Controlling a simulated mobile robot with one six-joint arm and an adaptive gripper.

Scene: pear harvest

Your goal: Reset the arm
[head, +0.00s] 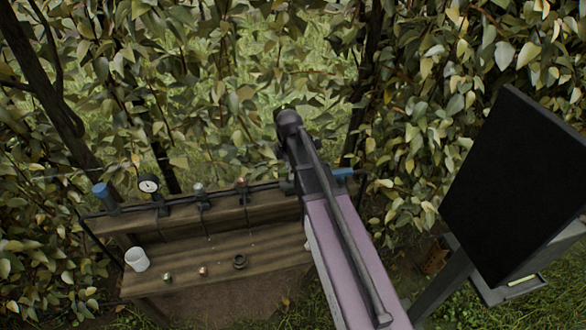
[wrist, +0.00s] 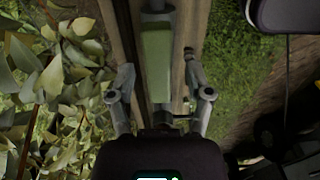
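My arm (head: 345,245) reaches from the bottom of the head view up over the right end of a wooden bench, a pale purple link with a dark joint at its far end. My gripper is hard to make out in the head view. In the wrist view my gripper (wrist: 157,66) has its two grey fingers spread apart. A greenish block-like thing (wrist: 157,62) shows between the fingers. I cannot tell what it is or whether a finger touches it; gaps show at both sides.
Leafy branches close in behind and at the left. A black panel (head: 520,190) stands at the right.

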